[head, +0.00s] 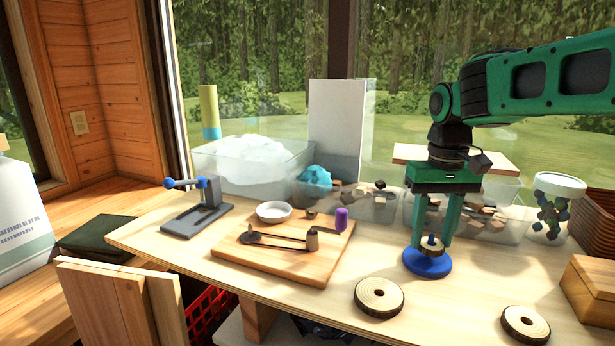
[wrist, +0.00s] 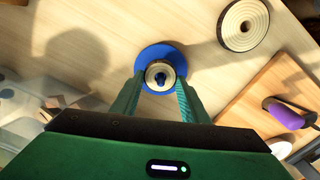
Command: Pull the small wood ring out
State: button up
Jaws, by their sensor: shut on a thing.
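The small wood ring (head: 431,246) has dark bark around a pale cut face. It sits low around the peg of the blue stand (head: 428,265). In the wrist view the blue peg tip shows through the hole of the small ring (wrist: 153,69), and the round blue base (wrist: 147,54) spreads beneath it. My gripper (head: 433,243) points down over the stand and is shut on the ring, one green finger on each side. The fingers of my gripper (wrist: 159,88) also flank the ring in the wrist view.
Two larger wood rings lie flat on the table, one in front of the stand (head: 364,306) and one at the front right (head: 511,322). A wooden board (head: 265,262) with a purple-ended tool is to the left. Clear bins (head: 475,226) stand behind. A wooden box (head: 590,290) is at right.

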jog(key=shift+s+r, duration=0.1)
jog(key=shift+r, duration=2.7)
